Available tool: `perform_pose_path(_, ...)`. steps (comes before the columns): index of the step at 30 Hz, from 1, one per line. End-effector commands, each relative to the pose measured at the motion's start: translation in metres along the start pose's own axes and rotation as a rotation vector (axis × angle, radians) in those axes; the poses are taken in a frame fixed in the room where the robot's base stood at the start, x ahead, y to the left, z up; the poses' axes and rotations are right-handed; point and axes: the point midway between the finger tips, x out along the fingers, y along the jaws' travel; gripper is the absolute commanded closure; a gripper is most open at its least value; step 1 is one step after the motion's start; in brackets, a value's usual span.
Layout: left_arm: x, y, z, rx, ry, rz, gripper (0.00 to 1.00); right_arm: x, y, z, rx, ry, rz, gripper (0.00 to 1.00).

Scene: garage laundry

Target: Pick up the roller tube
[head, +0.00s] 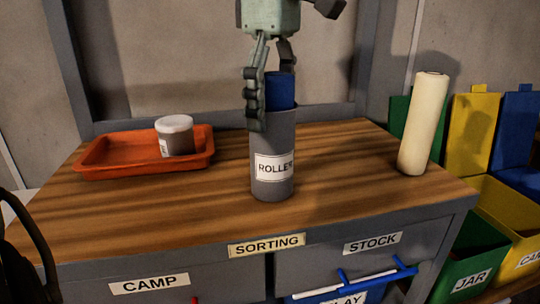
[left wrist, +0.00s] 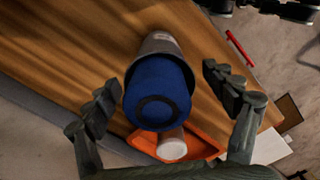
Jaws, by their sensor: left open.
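The roller tube is a blue cylinder (head: 281,90) standing upright in a grey round holder (head: 272,150) labelled ROLLER on the wooden bench. Its upper part sticks out of the holder. My left gripper (head: 268,95) points down from above, with its fingers on either side of the tube's top. In the left wrist view, the tube's round blue end (left wrist: 158,105) lies between the two spread fingers, with a gap to each. The left gripper is open and empty. My right gripper cannot be made out in either view.
An orange tray (head: 95,169) with a white-lidded jar (head: 175,136) sits left on the bench. A cream cylinder (head: 424,122) stands at the right. Green (head: 464,274) and yellow (head: 515,215) bins are beyond the right edge. Dark jointed parts show at the wrist view's top right.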

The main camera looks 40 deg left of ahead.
Motion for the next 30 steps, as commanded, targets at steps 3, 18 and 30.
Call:
perform_pose_path(3, 0.02, 0.0, 0.001, 0.001, 0.001, -0.005, 0.16, 0.0, 0.0, 0.0, 0.0, -0.001, 0.0, 0.17)
perform_pose_path(18, 0.045, 0.001, 0.001, -0.001, -0.001, 0.001, 0.2, 0.0, 0.0, 0.0, 0.0, -0.001, 0.001, 0.17)
perform_pose_path(30, 0.044, 0.001, 0.001, -0.001, -0.001, 0.001, 0.66, -0.001, 0.0, 0.0, 0.001, 0.0, 0.001, 0.17)
